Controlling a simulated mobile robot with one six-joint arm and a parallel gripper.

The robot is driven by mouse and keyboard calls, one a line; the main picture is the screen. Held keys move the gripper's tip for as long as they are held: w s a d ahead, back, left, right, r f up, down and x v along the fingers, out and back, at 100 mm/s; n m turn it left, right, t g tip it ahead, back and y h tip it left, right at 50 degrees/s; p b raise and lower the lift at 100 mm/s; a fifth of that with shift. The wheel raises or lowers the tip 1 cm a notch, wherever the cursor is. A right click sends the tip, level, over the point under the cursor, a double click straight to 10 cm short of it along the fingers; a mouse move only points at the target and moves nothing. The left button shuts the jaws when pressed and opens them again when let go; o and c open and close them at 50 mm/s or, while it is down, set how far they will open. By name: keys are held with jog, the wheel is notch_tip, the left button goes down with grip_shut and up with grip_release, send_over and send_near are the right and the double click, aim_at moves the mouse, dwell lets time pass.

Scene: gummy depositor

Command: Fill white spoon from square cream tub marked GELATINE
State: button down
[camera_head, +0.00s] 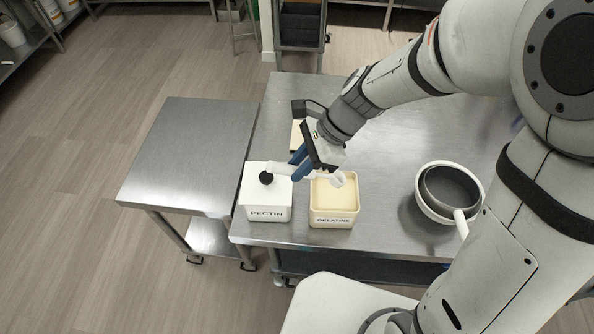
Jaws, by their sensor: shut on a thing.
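The square cream tub marked GELATINE (334,219) stands open on the steel table, with pale yellow contents showing inside. My gripper (298,172) has blue fingers shut on the handle of the white spoon (338,179). The spoon lies roughly level, its handle end to the left and its bowl end over the tub's back part. I cannot tell whether the bowl touches the contents or holds any.
A white lidded tub marked PECTIN (265,212) with a black knob stands close left of the gelatine tub. A cream object (296,134) is partly hidden behind my gripper. A lower steel table (190,150) at left is bare.

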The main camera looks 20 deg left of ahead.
jog(key=shift+w+d+g+y+b, duration=0.35)
jog(key=shift+y+b, duration=0.35)
jog(key=shift+b, duration=0.4)
notch_tip(320, 180, down, 7)
jog(key=b, duration=0.5)
jog(key=shift+s, duration=0.1)
jog(key=shift+r, duration=0.15)
dwell(0.5)
